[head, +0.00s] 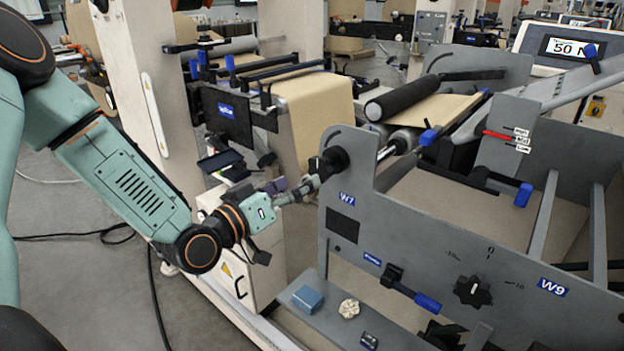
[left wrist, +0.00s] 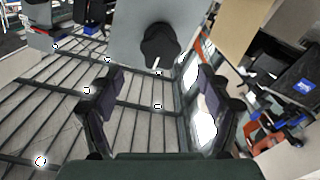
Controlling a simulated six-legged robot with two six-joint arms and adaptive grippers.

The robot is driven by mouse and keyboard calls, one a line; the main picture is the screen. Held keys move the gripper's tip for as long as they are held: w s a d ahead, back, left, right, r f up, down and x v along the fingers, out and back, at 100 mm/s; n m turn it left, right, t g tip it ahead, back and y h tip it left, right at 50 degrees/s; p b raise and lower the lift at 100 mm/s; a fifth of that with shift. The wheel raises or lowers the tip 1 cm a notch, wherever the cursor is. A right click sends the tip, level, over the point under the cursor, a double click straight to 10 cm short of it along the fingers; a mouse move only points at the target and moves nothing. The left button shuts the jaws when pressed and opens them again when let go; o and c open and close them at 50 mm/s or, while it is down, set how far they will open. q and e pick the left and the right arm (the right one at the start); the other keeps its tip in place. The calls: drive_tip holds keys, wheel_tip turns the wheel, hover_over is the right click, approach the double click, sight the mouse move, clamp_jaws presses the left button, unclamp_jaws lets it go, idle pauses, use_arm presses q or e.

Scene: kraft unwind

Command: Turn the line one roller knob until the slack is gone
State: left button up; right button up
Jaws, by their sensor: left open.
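A black round knob (head: 333,161) sits on the end of a roller, at the upper left corner of the grey side plate marked W7. In the left wrist view the black knob (left wrist: 160,46) is lobed, with a pale line on it, and lies ahead of the fingers. My left gripper (head: 302,187) is open beside the knob, and its fingers (left wrist: 160,95) stand apart with nothing between them. A small gap shows between fingertips and knob in the wrist view. Brown kraft web (head: 322,118) hangs from the rollers behind. My right gripper is not in view.
A display (head: 570,47) reads 50 N. A red pointer (head: 497,134) stands beside small labels. A second black knob (head: 473,290) with a dial is on the side plate. A blue box (head: 307,298) and a crumpled pale lump (head: 349,308) lie on a ledge below.

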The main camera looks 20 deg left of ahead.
sight(317, 171)
use_arm(q)
drive_tip(key=b+x, duration=0.4)
drive_tip(key=x, duration=0.2)
drive_tip(key=shift+d+f, duration=0.1)
drive_tip(key=shift+f, duration=0.1)
drive_tip(key=shift+b+x, duration=0.6)
drive_tip(key=shift+x, duration=0.4)
drive_tip(key=shift+r, duration=0.15)
drive_tip(key=shift+c, duration=0.5)
drive_tip(key=c, duration=1.1)
drive_tip(key=shift+o, duration=0.2)
drive_tip(key=m+p, duration=0.1)
drive_tip(key=m, duration=0.8)
drive_tip(key=shift+m+p, duration=0.3)
drive_tip(key=shift+p, duration=0.05)
drive_tip(key=o, duration=1.2)
drive_tip(key=shift+c, duration=0.2)
